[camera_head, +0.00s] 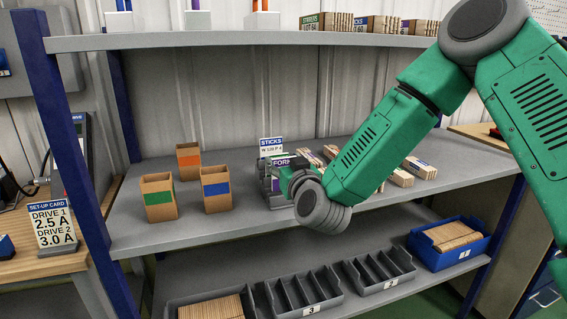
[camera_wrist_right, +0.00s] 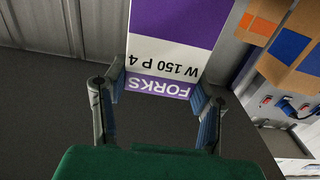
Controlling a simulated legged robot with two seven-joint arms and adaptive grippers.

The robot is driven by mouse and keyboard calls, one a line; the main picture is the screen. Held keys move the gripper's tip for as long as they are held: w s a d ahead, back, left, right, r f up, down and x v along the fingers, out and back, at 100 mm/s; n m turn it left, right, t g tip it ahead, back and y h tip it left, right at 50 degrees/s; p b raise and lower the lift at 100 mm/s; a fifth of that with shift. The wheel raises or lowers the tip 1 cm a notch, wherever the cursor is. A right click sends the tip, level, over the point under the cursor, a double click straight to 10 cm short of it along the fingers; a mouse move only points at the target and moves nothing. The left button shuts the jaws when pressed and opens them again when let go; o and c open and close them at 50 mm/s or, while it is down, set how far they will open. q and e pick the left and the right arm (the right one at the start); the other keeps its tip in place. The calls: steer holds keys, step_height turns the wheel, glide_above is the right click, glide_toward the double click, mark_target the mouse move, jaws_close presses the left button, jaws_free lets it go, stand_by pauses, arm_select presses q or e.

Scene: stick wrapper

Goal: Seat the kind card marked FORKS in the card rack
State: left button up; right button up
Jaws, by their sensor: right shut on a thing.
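The FORKS card (camera_head: 283,162), white with a purple band, is held in my right gripper (camera_head: 287,182) above the middle shelf. In the right wrist view the card (camera_wrist_right: 165,60) appears upside down, reading FORKS and W 150 P 4, between the two fingers of my right gripper (camera_wrist_right: 158,92). The grey card rack (camera_head: 275,201) stands on the shelf at the gripper's left, partly hidden behind it. A STICKS card (camera_head: 271,147) stands upright at the rack. I cannot tell whether the FORKS card touches the rack. My left gripper is not in view.
Cartons with green (camera_head: 159,197), blue (camera_head: 216,189) and orange (camera_head: 189,160) bands stand left of the rack. Wrapped stick bundles (camera_head: 418,167) lie to the right, partly behind my arm. Below are grey trays (camera_head: 308,292) and a blue bin (camera_head: 478,240). The upper shelf (camera_head: 230,42) overhangs.

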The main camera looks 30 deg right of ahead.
steer(key=shift+f+b, duration=1.25)
steer(key=shift+f, duration=0.65)
steer(key=o, duration=1.3)
steer(key=shift+s, duration=0.15)
steer(key=v, duration=1.1)
steer(key=shift+s+f, duration=0.1)
steer(key=shift+s, duration=0.2)
